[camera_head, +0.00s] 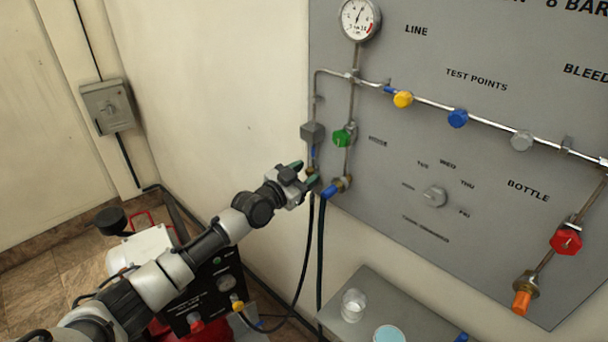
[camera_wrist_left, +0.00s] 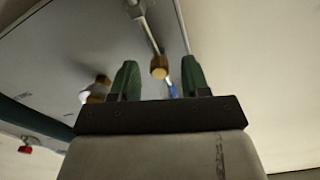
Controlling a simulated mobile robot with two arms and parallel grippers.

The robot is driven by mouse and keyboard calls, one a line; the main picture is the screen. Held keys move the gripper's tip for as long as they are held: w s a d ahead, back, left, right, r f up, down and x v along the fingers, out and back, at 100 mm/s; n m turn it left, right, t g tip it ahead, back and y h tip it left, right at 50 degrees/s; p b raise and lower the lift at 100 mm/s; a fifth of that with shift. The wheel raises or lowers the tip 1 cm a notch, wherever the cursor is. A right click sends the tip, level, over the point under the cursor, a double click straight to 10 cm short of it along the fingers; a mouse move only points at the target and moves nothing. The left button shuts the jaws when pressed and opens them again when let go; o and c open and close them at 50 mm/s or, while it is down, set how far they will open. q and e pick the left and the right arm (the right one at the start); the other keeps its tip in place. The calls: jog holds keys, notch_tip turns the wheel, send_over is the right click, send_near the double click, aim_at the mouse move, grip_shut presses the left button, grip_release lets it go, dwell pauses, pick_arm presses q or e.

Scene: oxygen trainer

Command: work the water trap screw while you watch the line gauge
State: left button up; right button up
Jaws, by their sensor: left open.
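The line gauge (camera_head: 357,18), a round white dial with a dark needle and a red zone, is at the top of the grey panel. A grey trap body (camera_head: 312,132) with a blue part below it hangs on the pipe at the panel's left edge. My left gripper (camera_head: 303,175) is at the lower end of this trap, its green fingers open and partly covering a small brass piece. In the left wrist view a brass piece (camera_wrist_left: 159,67) shows between the open fingertips, apart from both. I cannot tell for certain that it is the trap screw. My right gripper is not in view.
A green knob (camera_head: 342,138) and a blue-ended fitting (camera_head: 337,188) sit close right of the gripper. Dark hoses (camera_head: 320,250) hang below it. A shelf (camera_head: 400,310) with a glass (camera_head: 353,305) is lower right.

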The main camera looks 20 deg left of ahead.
pick_arm(q)
jog(key=shift+c, duration=0.4)
jog(key=c, duration=0.7)
grip_shut()
jog(key=shift+n, duration=0.4)
jog(key=shift+f+n+b, duration=0.1)
jog(key=shift+n+b, duration=0.55)
jog(key=shift+n, duration=0.35)
jog(key=n+b, duration=0.1)
jog(key=n, duration=0.2)
jog(key=shift+n, duration=0.3)
jog(key=n, duration=0.3)
jog(key=shift+n, duration=2.4)
